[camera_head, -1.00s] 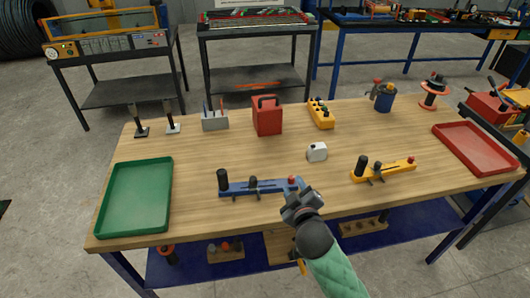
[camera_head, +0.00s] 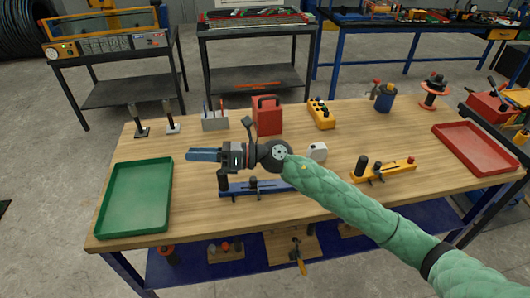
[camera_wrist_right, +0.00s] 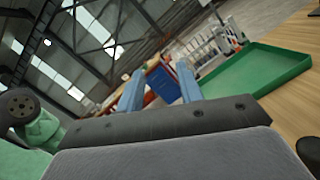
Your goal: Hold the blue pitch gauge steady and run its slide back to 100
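The blue pitch gauge (camera_head: 268,187) lies on the wooden table in the head view, with a black post (camera_head: 223,182) at its left end and a dark slide knob (camera_head: 252,182) near its middle. Its right end is hidden behind my right arm; its scale marks are too small to read. My right gripper (camera_head: 190,155) is above and behind the gauge's left end, apart from it, its blue fingers pointing left. In the wrist view the right gripper (camera_wrist_right: 158,78) has its fingers spread with nothing between them. My left gripper is not in view.
A yellow gauge (camera_head: 390,171) lies to the right, beyond my arm. A white block (camera_head: 318,151) is just behind my arm. A green tray (camera_head: 135,198) is at the left and a red tray (camera_head: 478,146) at the right. A red box (camera_head: 267,116) stands at the back.

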